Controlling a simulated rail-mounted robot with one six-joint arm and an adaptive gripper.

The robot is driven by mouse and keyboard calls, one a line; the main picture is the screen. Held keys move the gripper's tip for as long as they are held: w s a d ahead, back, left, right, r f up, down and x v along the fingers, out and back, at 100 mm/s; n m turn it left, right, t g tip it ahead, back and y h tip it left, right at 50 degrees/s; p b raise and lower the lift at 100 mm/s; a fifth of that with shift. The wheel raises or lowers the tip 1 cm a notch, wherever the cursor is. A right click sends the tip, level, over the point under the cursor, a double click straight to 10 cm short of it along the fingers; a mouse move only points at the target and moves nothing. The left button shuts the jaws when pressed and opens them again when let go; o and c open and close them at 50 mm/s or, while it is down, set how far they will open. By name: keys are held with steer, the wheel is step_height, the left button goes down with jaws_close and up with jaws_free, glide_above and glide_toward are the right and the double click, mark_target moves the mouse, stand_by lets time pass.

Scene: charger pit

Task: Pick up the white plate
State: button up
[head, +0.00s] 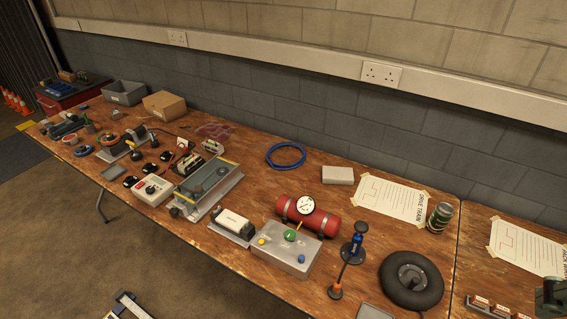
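I see no thing that is clearly a white plate in the head view. The nearest in look is a pale, flat, block-like piece (338,174) lying on the wooden table near the wall, left of a taped paper sheet. A flat grey piece (373,312) is cut off by the bottom edge, and another small grey flat piece (112,171) lies at the table's front left. I cannot make out my gripper in this view.
A red cylinder with a gauge (307,214), a metal box with coloured knobs (288,246), a black wheel (410,282), a can (440,217) and a blue cable coil (286,156) stand around. Cardboard (164,105) and grey boxes (123,92) sit far left. Table around the pale piece is clear.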

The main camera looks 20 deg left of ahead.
steer(key=shift+o, duration=0.9)
steer(key=o, duration=1)
steer(key=shift+w, duration=0.1)
